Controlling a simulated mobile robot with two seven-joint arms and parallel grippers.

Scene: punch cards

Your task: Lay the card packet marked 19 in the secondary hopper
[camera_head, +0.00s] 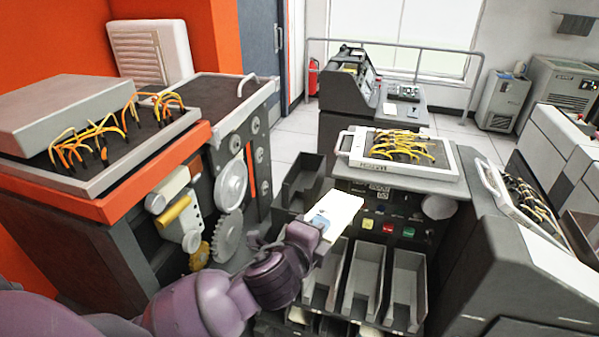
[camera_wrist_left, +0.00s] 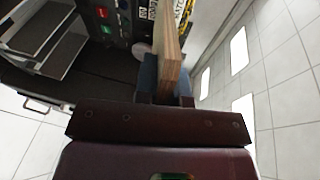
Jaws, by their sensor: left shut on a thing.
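My left gripper (camera_head: 320,220) is shut on a cream card packet (camera_head: 342,212). It holds the packet in the air in front of the dark card machine, above the grey sloped pockets (camera_head: 365,278). In the left wrist view the packet (camera_wrist_left: 168,50) stands edge-on between the blue finger pads (camera_wrist_left: 150,75). No number can be read on it. A dark open bin (camera_head: 302,183) sits left of the machine's button panel, behind the packet. I cannot tell which receptacle is the secondary hopper. My right gripper is not in view.
A white-framed plugboard (camera_head: 400,152) with yellow wires lies on top of the machine. An orange-trimmed machine (camera_head: 110,200) with gears stands at left. Another machine (camera_head: 520,270) is close at right. Tiled floor (camera_head: 290,148) is free behind.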

